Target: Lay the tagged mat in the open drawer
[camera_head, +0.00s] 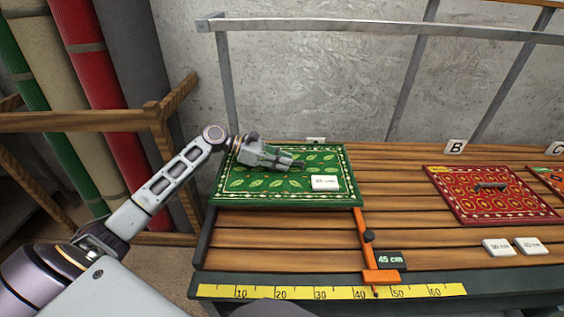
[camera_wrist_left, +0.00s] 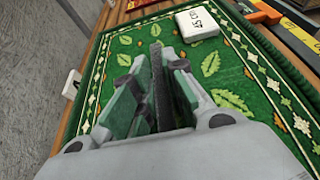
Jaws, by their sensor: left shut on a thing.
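The green mat (camera_head: 240,182) has yellow-green leaves and a cream patterned border, and lies flat at the left end of the slatted bench. A white tag reading 45 cm (camera_head: 324,183) lies on it, and shows in the left wrist view (camera_wrist_left: 198,24) too. My left gripper (camera_head: 293,163) is over the middle of the mat. In the left wrist view its fingers (camera_wrist_left: 157,80) are shut on a dark grey bar, which looks like a handle on the mat. Whether the mat touches the slats is unclear. No open drawer shows. My right gripper is out of view.
An orange slider (camera_head: 380,276) with a dark 45 cm label (camera_head: 391,260) stands by a yellow ruler (camera_head: 330,292). A metal rail (camera_head: 380,25) runs behind.

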